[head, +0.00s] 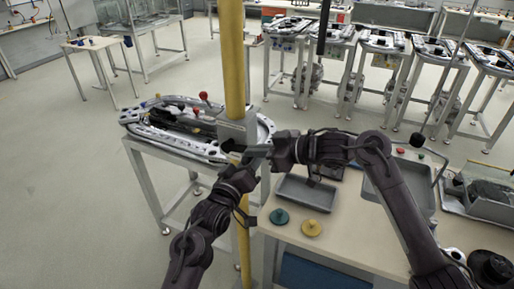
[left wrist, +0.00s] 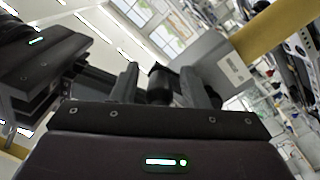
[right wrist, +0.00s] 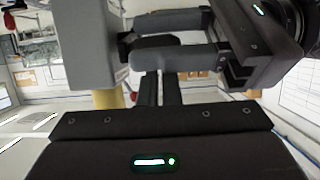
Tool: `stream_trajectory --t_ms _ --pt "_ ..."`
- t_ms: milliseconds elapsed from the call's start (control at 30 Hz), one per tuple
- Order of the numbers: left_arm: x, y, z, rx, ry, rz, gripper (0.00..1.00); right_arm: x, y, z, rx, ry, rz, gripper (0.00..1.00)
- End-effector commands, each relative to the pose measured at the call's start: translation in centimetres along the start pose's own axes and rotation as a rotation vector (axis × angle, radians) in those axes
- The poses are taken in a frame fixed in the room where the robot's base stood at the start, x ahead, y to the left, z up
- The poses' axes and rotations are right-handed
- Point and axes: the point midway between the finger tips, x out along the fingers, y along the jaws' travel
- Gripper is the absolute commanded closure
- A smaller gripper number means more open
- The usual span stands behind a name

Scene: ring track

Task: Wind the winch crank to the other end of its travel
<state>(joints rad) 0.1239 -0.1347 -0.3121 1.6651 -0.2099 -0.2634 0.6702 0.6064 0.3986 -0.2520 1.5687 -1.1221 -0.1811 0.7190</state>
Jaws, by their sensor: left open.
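The winch is a grey box (head: 232,131) on a yellow post (head: 234,60). It also shows in the right wrist view (right wrist: 92,45) and left wrist view (left wrist: 214,64). A dark, round crank part (left wrist: 161,86) appears between the fingers of my left gripper (left wrist: 160,88). That gripper is open; contact is unclear. In the right wrist view its two grey fingers (right wrist: 168,38) cross ahead of my right gripper (right wrist: 161,88). The right fingers are close together; their tips are hidden, so a hold cannot be told. In the head view both grippers meet beside the winch, hiding most of the crank.
A bench (head: 345,240) at the right holds a grey tray (head: 305,193), a green disc (head: 279,216) and a yellow disc (head: 311,227). A metal stand with a ring track (head: 150,125) is behind the post. Open floor (head: 60,190) lies at the left.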

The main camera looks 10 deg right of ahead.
Motion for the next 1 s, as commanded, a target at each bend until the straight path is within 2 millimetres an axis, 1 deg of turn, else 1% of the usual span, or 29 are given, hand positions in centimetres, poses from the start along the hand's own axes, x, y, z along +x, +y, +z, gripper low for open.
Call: stream_trajectory --t_ms 33,300,400,533,667,767,867,900,967,1000 --pt "-0.9 -0.1 -0.3 -0.001 0.011 0.0 0.55 0.1 0.1 0.8 0.008 -0.017 0.002 1.0" --pt "-6.8 -0.7 0.2 -0.002 -0.003 -0.016 0.55 0.0 0.2 0.5 0.006 -0.01 0.006 1.0" --pt "-8.7 -0.8 0.3 -0.002 -0.007 -0.02 0.55 0.0 0.2 0.4 0.005 -0.006 0.006 1.0" --pt "-10.3 -0.9 0.4 -0.003 -0.009 -0.024 0.55 -0.1 0.2 0.2 0.003 -0.003 0.006 1.0" --pt "-11.1 -1.4 0.9 -0.003 -0.018 -0.033 0.55 -0.1 0.2 0.1 0.002 0.0 0.006 1.0" --pt "-11.1 -3.4 2.9 0.007 -0.053 -0.071 0.55 -0.1 0.2 0.1 0.002 0.001 0.006 1.0" --pt "-11.3 -7.6 7.0 0.029 -0.123 -0.147 0.55 -0.1 0.2 0.0 0.002 0.001 0.006 1.0" --pt "-11.7 -9.8 9.2 0.042 -0.163 -0.186 0.55 -0.1 0.2 0.0 0.001 0.002 0.006 1.0" --pt "-12.7 -13.3 12.9 0.066 -0.23 -0.25 0.55 -0.1 0.2 0.0 0.001 0.002 0.006 1.0" --pt "-13.7 -15.7 15.4 0.082 -0.278 -0.293 0.55 -0.1 0.2 0.0 0.001 0.002 0.006 1.0"
